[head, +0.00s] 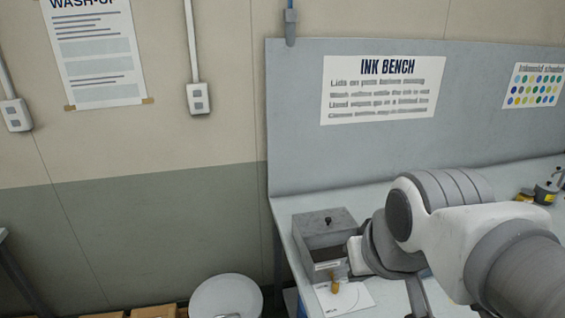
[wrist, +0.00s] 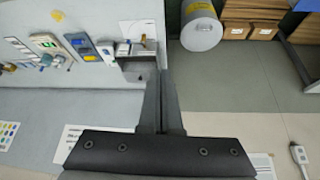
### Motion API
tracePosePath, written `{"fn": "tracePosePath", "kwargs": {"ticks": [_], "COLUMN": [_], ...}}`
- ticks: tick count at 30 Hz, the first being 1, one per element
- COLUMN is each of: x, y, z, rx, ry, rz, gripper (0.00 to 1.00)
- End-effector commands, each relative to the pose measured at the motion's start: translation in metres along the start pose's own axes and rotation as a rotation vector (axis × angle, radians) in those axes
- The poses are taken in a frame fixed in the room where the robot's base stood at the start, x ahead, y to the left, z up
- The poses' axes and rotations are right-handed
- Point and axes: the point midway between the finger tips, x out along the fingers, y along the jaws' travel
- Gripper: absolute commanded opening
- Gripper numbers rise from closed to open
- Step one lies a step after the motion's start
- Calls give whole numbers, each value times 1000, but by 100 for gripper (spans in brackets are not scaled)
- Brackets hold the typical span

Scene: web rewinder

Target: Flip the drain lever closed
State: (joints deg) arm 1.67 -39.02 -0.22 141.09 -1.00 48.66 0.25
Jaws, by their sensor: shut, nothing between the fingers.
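A grey metal box (head: 312,238) with a dark knob on top stands on the bench's left end in the head view. A small brass-coloured fitting (head: 335,286) shows below its front, above a white card (head: 352,299). It may be the drain valve; I cannot make out a lever or its position. My arm covers the box's right side. In the wrist view my gripper (wrist: 164,76) is shut and empty, its fingers together. The fingertips overlap the bench edge in that picture; I see no contact with the fitting.
The ink bench (head: 283,212) has a tall back panel (head: 300,130). Small jars (head: 546,193) stand at its right. A round pale bin (head: 227,297) is on the floor left of the bench. Cardboard boxes (wrist: 245,31) also show in the wrist view, with open floor near them.

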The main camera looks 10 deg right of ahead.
Motion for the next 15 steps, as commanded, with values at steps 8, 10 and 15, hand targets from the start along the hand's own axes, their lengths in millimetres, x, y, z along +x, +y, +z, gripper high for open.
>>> {"fn": "tracePosePath", "kwargs": {"ticks": [8, 10, 15], "x": [103, 130, 203], "y": [61, 81, 110], "z": [-53, -66, -74], "rx": [74, 89, 125], "ry": [60, 78, 96], "rz": [119, 149, 180], "gripper": [0, 0, 0]}}
